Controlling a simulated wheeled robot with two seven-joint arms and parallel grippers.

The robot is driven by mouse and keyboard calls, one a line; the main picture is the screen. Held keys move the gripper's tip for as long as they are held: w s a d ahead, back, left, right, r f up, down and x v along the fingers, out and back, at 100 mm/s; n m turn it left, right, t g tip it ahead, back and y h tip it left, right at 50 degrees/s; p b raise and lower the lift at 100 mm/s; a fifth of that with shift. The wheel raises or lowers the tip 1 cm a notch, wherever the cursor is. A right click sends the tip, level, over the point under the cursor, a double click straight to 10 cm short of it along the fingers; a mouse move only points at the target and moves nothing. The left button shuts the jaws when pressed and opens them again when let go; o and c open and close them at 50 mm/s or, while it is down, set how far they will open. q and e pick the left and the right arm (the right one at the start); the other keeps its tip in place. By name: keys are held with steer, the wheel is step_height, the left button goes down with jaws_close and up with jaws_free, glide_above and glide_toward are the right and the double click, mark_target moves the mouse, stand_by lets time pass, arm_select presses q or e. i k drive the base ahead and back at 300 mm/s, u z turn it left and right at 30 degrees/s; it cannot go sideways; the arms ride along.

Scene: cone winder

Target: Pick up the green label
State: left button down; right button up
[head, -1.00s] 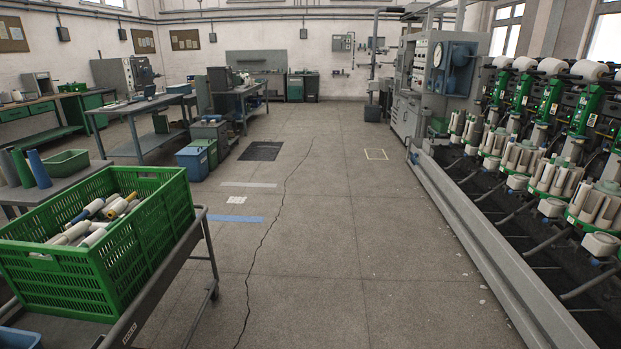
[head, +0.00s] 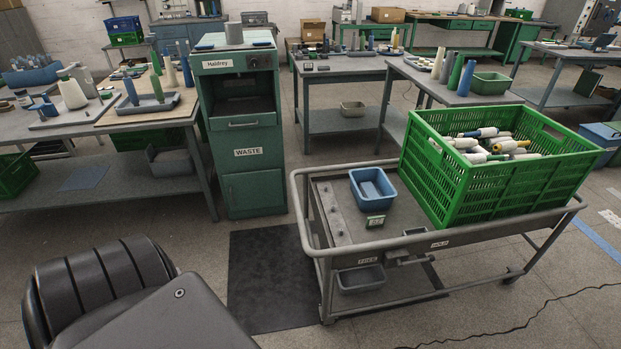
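A large green crate (head: 463,206) of yarn cones fills the cart's right side. A rail (head: 300,205) runs around the cart. A green waste cabinet (head: 247,185) stands behind left, with a workbench (head: 150,122) farther left. A dark mat (head: 262,290) lies left of the cart.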

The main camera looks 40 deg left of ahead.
mark_target(376, 221)
steer(key=u, duration=1.6)
steer(key=i, duration=1.3)
steer(key=z, duration=0.4)
